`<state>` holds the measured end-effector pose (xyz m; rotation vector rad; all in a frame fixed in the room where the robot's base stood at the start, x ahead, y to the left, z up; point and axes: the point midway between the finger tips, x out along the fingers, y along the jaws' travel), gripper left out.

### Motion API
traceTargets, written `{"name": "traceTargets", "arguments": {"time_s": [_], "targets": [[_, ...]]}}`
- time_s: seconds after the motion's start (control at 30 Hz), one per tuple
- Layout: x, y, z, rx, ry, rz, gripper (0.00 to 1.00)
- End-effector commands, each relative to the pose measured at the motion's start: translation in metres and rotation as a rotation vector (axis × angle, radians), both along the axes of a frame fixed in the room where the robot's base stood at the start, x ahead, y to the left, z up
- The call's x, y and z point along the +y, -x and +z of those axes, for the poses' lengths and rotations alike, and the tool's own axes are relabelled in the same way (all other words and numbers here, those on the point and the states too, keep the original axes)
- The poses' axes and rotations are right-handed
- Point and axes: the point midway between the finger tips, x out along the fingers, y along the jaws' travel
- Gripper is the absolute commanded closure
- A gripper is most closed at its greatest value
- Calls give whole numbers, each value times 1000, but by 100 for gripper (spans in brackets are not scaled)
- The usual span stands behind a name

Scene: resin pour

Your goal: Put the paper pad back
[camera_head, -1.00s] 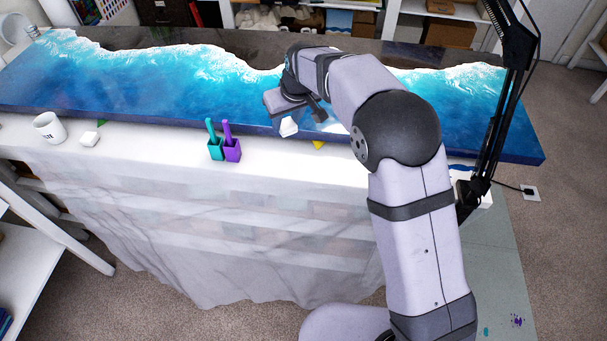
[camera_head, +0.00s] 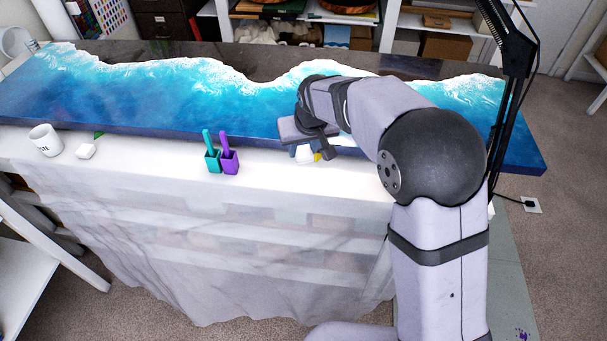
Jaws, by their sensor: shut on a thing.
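My gripper (camera_head: 308,148) is shut on a small white paper pad (camera_head: 304,156), held just below the fingers. Pad and gripper are low over the white-covered strip of table in front of the blue resin slab. The pad is beside a small yellow thing (camera_head: 318,157), partly hidden. I cannot tell whether the pad touches the table. My gripper body hides part of the slab edge behind it.
The wave-patterned resin slab (camera_head: 200,105) fills most of the table. A black lamp arm (camera_head: 512,100) rises at right.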

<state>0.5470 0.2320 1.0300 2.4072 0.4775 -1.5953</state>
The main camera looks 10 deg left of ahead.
Motion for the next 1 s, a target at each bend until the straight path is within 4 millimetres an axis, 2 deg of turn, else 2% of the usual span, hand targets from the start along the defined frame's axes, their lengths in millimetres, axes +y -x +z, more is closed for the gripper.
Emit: {"name": "traceTargets", "arguments": {"time_s": [0.2, 0.3, 0.57, 0.87, 1.0], "targets": [[-1, 1, -34, 5, 3, 1, 90], [-1, 1, -45, 4, 2, 1, 90], [0, 0, -53, 2, 1, 2, 90], [-1, 1, -83, 4, 2, 1, 90], [0, 0, -89, 1, 1, 1, 90]]}}
